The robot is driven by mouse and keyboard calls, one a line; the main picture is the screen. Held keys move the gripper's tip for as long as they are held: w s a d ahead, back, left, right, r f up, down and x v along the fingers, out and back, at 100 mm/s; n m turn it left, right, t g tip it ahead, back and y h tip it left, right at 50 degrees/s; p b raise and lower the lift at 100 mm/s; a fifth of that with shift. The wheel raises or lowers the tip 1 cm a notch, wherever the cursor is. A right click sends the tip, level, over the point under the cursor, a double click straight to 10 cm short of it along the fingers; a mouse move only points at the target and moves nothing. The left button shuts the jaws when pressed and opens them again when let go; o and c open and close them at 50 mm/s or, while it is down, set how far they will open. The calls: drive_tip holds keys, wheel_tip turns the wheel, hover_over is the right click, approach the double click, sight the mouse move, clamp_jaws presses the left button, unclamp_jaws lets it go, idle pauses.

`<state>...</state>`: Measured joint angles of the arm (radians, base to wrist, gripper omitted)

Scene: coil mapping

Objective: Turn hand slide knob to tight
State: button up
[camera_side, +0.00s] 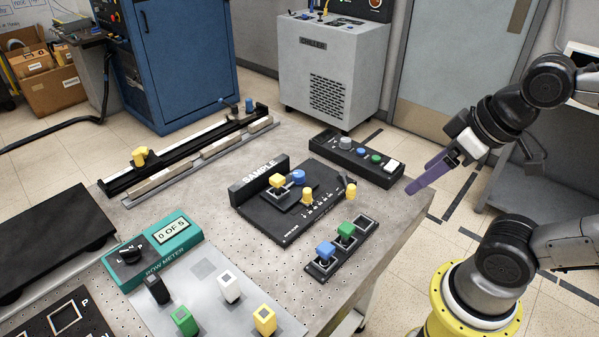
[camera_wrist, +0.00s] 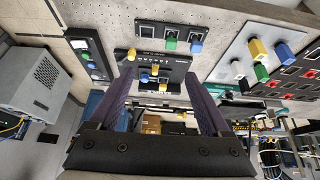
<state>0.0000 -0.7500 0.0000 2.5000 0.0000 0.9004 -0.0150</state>
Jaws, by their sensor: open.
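A long black slide rail (camera_side: 195,150) lies along the far left edge of the bench. It carries a yellow knob (camera_side: 140,156) near its left end and a blue knob (camera_side: 249,104) near its right end. No label marks either as the hand slide knob, and I cannot read a tight mark. My gripper (camera_side: 410,190) has purple fingers and hangs in the air off the bench's right side, far from the rail. In the wrist view my gripper (camera_wrist: 163,78) is open, with nothing held between its fingers.
A black sample board (camera_side: 270,217) with yellow and blue knobs stands mid-bench. A control box (camera_side: 350,168) lies behind it. A strip with blue and green blocks (camera_side: 325,262) is near the right edge. A teal row meter (camera_side: 185,243) and a grey plate of coloured blocks are in front.

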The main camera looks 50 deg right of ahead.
drive_tip(key=shift+s+n, duration=0.1)
drive_tip(key=shift+n, duration=0.2)
drive_tip(key=shift+c, duration=0.5)
drive_tip(key=w+r+n, duration=0.4)
drive_tip(key=w+r, duration=0.4)
drive_tip(key=n+g, duration=0.4)
drive_tip(key=g, duration=0.1)
hover_over(299, 173)
wheel_tip(299, 173, down, 14)
drive_tip(key=shift+g, duration=0.3)
wheel_tip(299, 173, down, 14)
drive_tip(key=shift+f, duration=0.2)
clamp_jaws()
